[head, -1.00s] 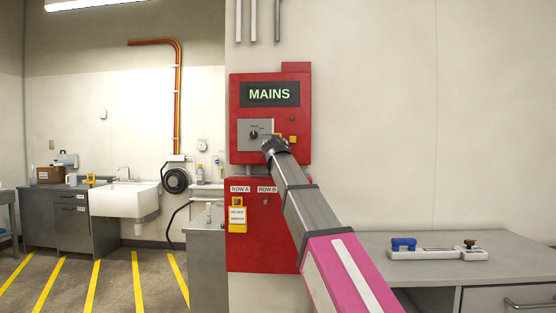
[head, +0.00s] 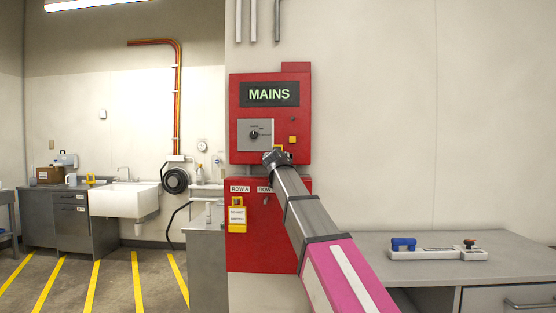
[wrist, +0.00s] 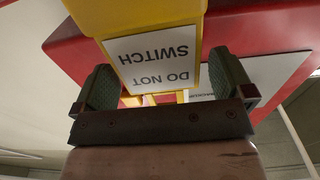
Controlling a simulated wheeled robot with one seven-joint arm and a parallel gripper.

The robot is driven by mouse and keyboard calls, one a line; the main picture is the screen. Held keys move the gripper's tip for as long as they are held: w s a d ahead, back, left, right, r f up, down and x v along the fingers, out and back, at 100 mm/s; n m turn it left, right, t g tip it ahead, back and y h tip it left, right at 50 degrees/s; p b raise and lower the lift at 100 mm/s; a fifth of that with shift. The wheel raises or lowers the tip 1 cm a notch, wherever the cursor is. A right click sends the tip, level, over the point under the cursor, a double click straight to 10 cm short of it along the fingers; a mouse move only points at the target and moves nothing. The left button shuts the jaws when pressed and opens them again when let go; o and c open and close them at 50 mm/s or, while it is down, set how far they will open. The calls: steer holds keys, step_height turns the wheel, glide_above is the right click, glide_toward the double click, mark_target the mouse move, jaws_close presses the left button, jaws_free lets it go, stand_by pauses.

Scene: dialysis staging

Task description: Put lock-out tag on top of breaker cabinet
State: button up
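The red breaker cabinet (head: 302,120) is on the wall, with a MAINS sign and a grey switch plate on its front. My gripper (head: 277,155) is in front of its lower edge. The label appears upside down there. In the head view only a small yellow bit of this tag shows; my gripper and arm hide the rest.
A lower red panel (head: 260,252) carries ROW A and ROW B labels. Another yellow tag (head: 237,228) hangs under ROW A. The right bench (head: 430,270) holds a white tray with blue and red-topped items.

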steer(key=shift+r, duration=0.15)
steer(key=s, duration=1.2)
steer(key=shift+a, duration=0.2)
stand_by(0.9)
